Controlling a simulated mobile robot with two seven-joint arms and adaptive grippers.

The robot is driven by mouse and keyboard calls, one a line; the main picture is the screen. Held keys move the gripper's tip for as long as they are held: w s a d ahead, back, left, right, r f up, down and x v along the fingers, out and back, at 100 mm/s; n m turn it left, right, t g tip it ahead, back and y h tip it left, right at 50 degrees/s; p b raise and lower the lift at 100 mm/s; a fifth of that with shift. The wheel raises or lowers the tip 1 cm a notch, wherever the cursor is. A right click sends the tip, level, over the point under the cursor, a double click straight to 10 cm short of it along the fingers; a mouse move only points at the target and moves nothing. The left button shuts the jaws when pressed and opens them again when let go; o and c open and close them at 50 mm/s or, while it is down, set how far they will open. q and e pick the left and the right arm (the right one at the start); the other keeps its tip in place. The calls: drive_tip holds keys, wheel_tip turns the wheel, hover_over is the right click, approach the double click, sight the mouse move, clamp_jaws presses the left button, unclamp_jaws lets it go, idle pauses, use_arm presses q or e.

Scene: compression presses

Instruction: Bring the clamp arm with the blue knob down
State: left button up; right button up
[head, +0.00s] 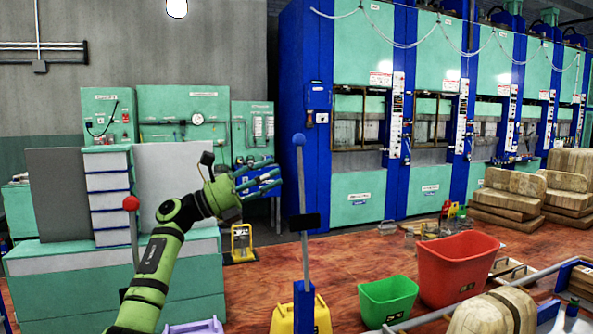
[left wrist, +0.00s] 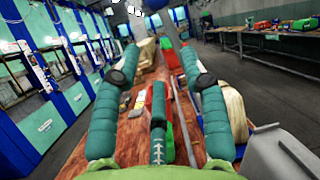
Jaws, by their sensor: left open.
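The clamp arm (head: 304,190) is a thin grey rod standing upright, with a blue ball knob (head: 299,139) on top and a black block partway down. Its foot is at a blue and yellow base (head: 300,308). My left gripper (head: 268,180) is open and empty, with green fingers. In the head view it is just left of the rod, a little below the knob. In the left wrist view the open fingers (left wrist: 160,62) spread wide, and a blue rounded shape, likely the knob (left wrist: 152,5), is at the top edge. My right gripper is not in view.
A second lever with a red knob (head: 131,202) stands left, beside my left arm. A green bin (head: 388,300) and a red bin (head: 456,268) are on the red-brown floor to the right. Tall blue and green presses (head: 360,190) line the back.

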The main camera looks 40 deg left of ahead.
sight(300, 166)
use_arm(q)
drive_tip(key=p+x, duration=0.1)
drive_tip(key=x, duration=0.1)
drive_tip(key=p+x, duration=0.2)
drive_tip(key=x, duration=0.1)
drive_tip(key=d+p+x, duration=0.1)
drive_tip(key=x, duration=0.1)
drive_tip(key=shift+s+d+r+p, duration=0.1)
drive_tip(key=shift+d+r+p, duration=0.1)
drive_tip(key=shift+p, duration=0.1)
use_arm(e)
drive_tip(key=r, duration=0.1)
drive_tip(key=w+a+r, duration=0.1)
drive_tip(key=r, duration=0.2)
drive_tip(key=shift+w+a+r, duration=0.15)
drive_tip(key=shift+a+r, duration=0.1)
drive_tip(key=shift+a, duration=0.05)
use_arm(q)
drive_tip(key=shift+s, duration=0.1)
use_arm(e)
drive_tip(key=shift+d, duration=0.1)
use_arm(q)
clamp_jaws()
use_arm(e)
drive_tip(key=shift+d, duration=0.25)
